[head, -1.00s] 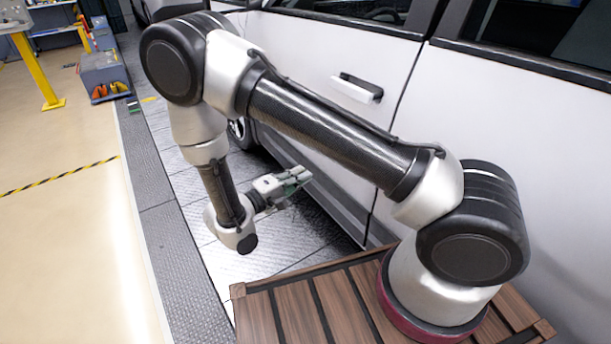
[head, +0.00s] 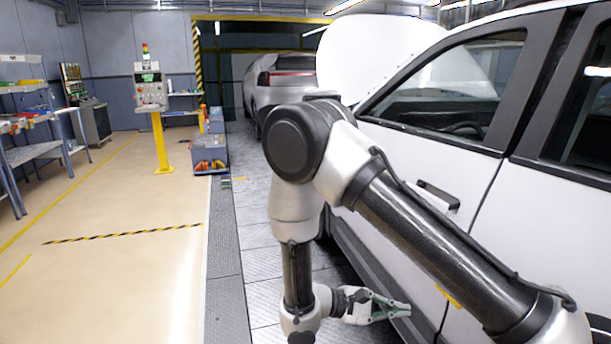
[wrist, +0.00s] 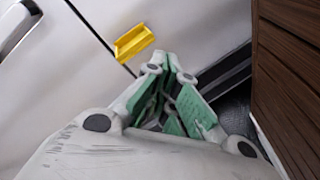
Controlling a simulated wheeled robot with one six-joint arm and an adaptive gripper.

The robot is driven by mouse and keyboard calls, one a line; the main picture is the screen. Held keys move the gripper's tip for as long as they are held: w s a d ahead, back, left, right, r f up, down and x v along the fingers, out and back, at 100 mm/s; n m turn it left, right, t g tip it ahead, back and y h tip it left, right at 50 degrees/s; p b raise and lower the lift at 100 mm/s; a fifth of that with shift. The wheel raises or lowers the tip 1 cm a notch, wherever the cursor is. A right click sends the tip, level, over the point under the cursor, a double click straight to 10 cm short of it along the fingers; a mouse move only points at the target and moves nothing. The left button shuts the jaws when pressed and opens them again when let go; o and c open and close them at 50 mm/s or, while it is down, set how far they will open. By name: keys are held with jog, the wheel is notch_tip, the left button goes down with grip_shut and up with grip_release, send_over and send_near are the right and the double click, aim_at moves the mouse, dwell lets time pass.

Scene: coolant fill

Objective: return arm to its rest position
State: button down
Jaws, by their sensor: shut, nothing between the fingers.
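My gripper (head: 388,308) hangs low beside the white car (head: 425,225), at the end of my bent arm in the head view. Its fingers point right, toward the car's lower side. In the wrist view my gripper (wrist: 170,85) shows green finger pads, shut with nothing between them. The car's white side (wrist: 70,60) and a door handle (wrist: 18,24) show at the left of the wrist view.
A small yellow piece (wrist: 134,42) shows against the car's side in the wrist view. The car's hood (head: 370,55) is raised. A control panel (head: 151,92) on a yellow post and a grey tool cart (head: 209,152) stand farther back. The beige floor at left is largely clear.

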jog(key=s+d+r+m+t+y, duration=0.1)
jog(key=s+d+r+m+y, duration=0.2)
jog(key=r, duration=0.7)
jog(key=s+d+r+m+t+y, duration=0.1)
jog(key=s+d+r+m+y, duration=0.2)
jog(key=s+d+r+y, duration=0.3)
jog(key=s+d+r+m+t+y, duration=0.1)
jog(key=s+d+r+m+y, duration=0.2)
jog(key=r, duration=1)
jog(key=s+d+y, duration=0.1)
jog(key=d+y, duration=0.1)
jog(key=y, duration=0.1)
jog(key=shift+s+d+r, duration=0.35)
jog(key=shift+s+r, duration=0.05)
